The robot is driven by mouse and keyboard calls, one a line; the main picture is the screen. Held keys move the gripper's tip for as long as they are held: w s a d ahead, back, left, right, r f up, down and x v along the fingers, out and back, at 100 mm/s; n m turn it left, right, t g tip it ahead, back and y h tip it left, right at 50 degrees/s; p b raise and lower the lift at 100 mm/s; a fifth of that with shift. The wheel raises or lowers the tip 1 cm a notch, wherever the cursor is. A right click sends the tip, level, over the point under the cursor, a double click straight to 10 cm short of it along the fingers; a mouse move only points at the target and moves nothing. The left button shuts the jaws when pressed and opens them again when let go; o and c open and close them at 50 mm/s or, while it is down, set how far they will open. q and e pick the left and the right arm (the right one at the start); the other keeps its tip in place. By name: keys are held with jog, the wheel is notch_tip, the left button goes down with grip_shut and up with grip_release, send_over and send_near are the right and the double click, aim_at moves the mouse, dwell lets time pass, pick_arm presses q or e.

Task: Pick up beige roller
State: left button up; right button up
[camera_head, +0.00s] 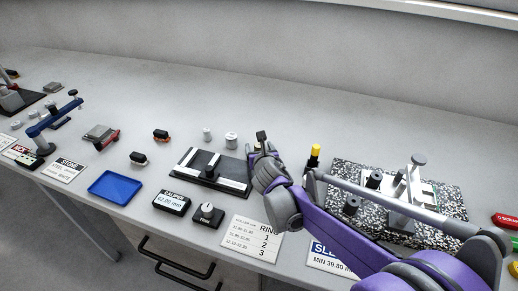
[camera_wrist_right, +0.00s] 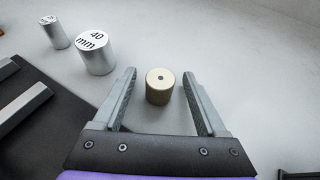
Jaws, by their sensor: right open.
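The beige roller (camera_wrist_right: 160,88) stands upright on the grey bench in the right wrist view, a short cylinder with a small dark hole in its top. My right gripper (camera_wrist_right: 159,75) is open, with one finger on each side of the roller. A gap shows between the roller and each finger. In the head view my right gripper (camera_head: 262,145) is over the bench beside the black fixture, and I cannot make out the roller there. My left gripper is not in view.
A 40 mm metal cylinder (camera_wrist_right: 95,52) and a smaller one (camera_wrist_right: 54,32) stand left of the gripper. The black fixture (camera_head: 210,170) is close on the left. A yellow-topped item (camera_head: 314,155) and a speckled plate (camera_head: 452,205) are to the right. The bench behind is clear.

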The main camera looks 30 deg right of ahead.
grip_shut()
jog(key=shift+r, duration=0.1)
dwell(0.3)
